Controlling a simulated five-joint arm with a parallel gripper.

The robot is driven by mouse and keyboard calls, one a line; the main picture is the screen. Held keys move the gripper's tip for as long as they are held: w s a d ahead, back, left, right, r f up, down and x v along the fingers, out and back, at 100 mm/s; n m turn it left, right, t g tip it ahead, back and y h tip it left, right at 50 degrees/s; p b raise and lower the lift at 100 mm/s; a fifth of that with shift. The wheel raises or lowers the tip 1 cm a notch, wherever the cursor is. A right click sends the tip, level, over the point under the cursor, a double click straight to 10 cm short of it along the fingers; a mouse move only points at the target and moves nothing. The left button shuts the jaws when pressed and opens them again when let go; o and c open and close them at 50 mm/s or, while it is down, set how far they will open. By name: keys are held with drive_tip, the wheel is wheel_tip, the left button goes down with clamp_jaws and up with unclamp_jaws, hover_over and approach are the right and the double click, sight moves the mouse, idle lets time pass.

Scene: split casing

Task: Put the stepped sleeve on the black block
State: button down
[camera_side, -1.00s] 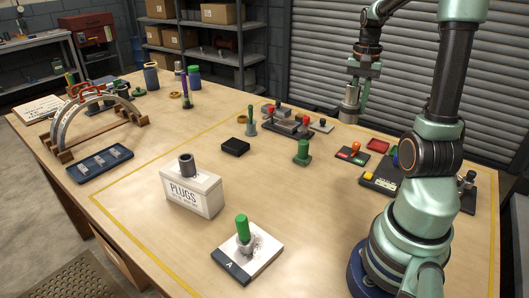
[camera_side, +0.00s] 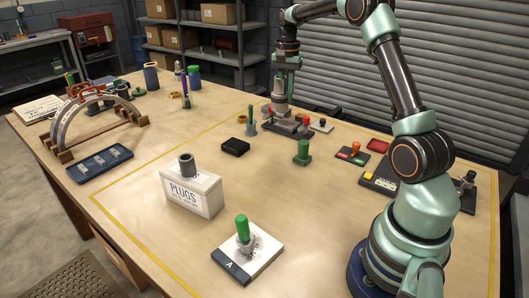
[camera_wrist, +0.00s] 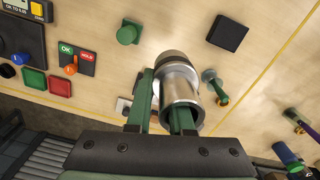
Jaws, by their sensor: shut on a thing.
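The stepped sleeve (camera_wrist: 179,92) is a silver metal tube with a darker, wider-looking end, and its open bore shows in the wrist view. My gripper (camera_wrist: 160,98) is shut on it with green fingers. In the side view my gripper (camera_side: 282,90) holds the sleeve (camera_side: 280,100) high over the back of the table, above the grey fixture. The black block (camera_side: 235,147) is a low, flat, dark square lying bare on the table, left of and nearer the camera than my gripper. It also shows in the wrist view (camera_wrist: 228,32), apart from the sleeve.
A grey fixture with red knobs (camera_side: 290,128) lies below my gripper. A green peg (camera_side: 252,128) and a green knob (camera_side: 302,152) stand around the block. The PLUGS box (camera_side: 192,192) and a white plate with a green peg (camera_side: 247,256) are nearer. Table between is clear.

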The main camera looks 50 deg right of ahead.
drive_tip(key=w+a+f, duration=0.5)
drive_tip(key=w+a, duration=0.2)
drive_tip(key=w, duration=0.3)
hover_over(236, 146)
drive_tip(key=s+d, duration=0.2)
drive_tip(key=s, duration=0.1)
drive_tip(key=shift+n, duration=0.3)
drive_tip(key=shift+s+a+f, duration=0.1)
drive_tip(key=shift+a+f, duration=0.05)
drive_tip(key=shift+f, duration=3.95)
drive_tip(key=shift+f, duration=0.1)
drive_tip(key=c, duration=0.8)
unclamp_jaws()
drive_tip(key=shift+s+f, duration=0.1)
drive_tip(key=shift+f, duration=0.05)
